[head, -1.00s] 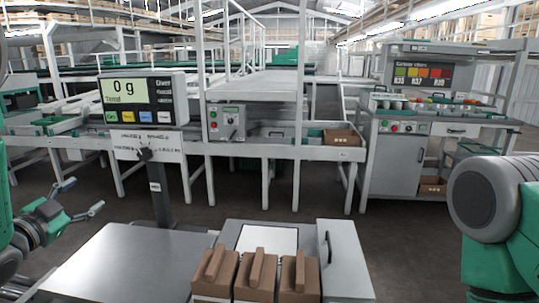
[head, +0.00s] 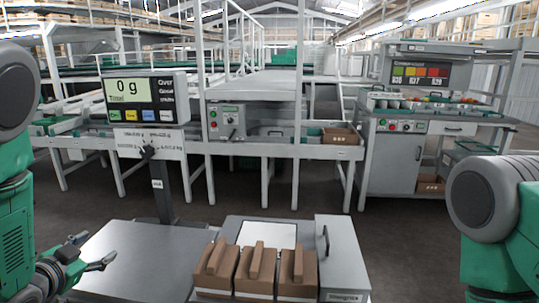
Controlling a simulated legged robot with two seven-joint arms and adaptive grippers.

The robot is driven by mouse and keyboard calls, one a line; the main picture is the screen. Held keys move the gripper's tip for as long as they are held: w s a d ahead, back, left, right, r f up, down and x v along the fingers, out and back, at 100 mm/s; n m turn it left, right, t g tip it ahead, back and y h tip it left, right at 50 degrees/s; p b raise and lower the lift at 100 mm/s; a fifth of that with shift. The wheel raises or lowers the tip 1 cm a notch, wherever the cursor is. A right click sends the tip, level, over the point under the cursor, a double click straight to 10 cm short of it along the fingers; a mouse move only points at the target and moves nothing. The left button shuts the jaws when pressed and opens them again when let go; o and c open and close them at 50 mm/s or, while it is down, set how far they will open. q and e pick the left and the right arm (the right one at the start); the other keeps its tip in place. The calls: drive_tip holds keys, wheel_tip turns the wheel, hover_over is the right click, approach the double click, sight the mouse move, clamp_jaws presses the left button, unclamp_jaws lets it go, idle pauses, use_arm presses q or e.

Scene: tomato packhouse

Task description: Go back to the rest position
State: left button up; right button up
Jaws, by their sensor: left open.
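My left gripper (head: 92,252) is at the lower left, open and empty, with its fingers spread beside the left edge of the bare grey scale platform (head: 150,262). My left arm stands upright along the left edge of the view. My right arm shows at the right edge, but its gripper is out of view. The scale display (head: 141,99) reads 0 g on its post behind the platform.
Several brown cardboard boxes (head: 256,272) stand at the front middle, before a white plate (head: 267,235). A grey cabinet (head: 341,255) is right of them. A conveyor line (head: 265,150) and a grading bench (head: 440,128) stand beyond open floor.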

use_arm(q)
drive_tip(key=s+d+f+n+g, duration=0.2)
drive_tip(key=s+d+f+g, duration=0.3)
drive_tip(key=s+f, duration=0.6)
drive_tip(key=s+d+f+n+g, duration=0.3)
drive_tip(key=s+d+f+g, duration=0.15)
drive_tip(key=s+f, duration=0.65)
drive_tip(key=s+d+f+g, duration=0.1)
drive_tip(key=s+d+g, duration=0.1)
drive_tip(key=s, duration=0.4)
drive_tip(key=s+d+f+g, duration=0.1)
drive_tip(key=s+g, duration=0.1)
drive_tip(key=s, duration=0.3)
drive_tip(key=shift+s+d+f+n, duration=0.35)
drive_tip(key=shift+s+n, duration=0.05)
